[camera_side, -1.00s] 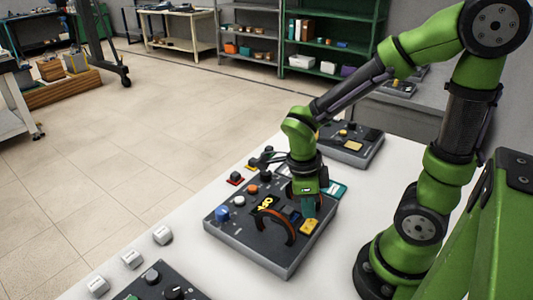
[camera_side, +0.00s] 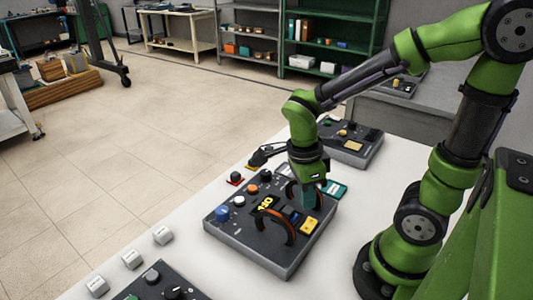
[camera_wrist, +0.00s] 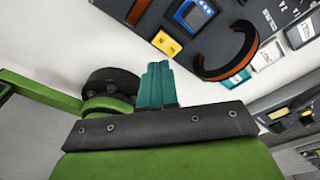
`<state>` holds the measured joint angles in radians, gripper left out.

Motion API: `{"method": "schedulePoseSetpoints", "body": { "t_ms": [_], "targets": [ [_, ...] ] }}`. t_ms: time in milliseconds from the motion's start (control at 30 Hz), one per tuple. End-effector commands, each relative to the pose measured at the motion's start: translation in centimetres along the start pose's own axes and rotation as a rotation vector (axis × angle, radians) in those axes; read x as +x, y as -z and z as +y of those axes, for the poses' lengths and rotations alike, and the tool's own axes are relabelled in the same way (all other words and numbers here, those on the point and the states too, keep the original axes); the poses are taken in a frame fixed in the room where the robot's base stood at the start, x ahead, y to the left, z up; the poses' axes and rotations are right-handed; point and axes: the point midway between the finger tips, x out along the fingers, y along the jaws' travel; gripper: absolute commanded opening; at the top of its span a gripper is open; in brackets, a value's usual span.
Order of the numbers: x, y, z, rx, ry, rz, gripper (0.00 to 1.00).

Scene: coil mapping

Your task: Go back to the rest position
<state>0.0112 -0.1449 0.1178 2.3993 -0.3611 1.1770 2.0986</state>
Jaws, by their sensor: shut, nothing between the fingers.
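My gripper (camera_side: 307,200) has teal fingers, shut with nothing between them. In the side view it hangs, pointing down, over the back right part of a dark control panel (camera_side: 250,258). Its height above the panel is hard to tell. In the wrist view the fingers of my gripper (camera_wrist: 157,72) show together against the white table, with the panel (camera_wrist: 202,50) at the upper right. An orange and black arched handle (camera_side: 290,232) stands on the panel, apart from the fingers, and also shows in the wrist view (camera_wrist: 229,72).
The panel carries a blue knob (camera_side: 222,213), an orange knob (camera_side: 252,189), a yellow block (camera_side: 309,226) and yellow digits. White blocks (camera_side: 163,235) sit at the left on the white table (camera_side: 185,265). Another panel (camera_side: 352,151) lies behind the gripper. Shelves stand far back.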

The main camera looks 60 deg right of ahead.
Motion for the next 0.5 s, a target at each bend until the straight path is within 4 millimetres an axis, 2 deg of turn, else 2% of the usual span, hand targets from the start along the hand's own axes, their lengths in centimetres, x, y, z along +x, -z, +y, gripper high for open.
{"method": "schedulePoseSetpoints", "body": {
  "t_ms": [267, 500],
  "targets": [
    [-2.0, -1.1, -0.2, -0.762, 0.130, -0.129, 0.00],
    [-5.5, -1.9, -0.4, -1.396, 0.413, -0.168, 0.00]
  ]
}}
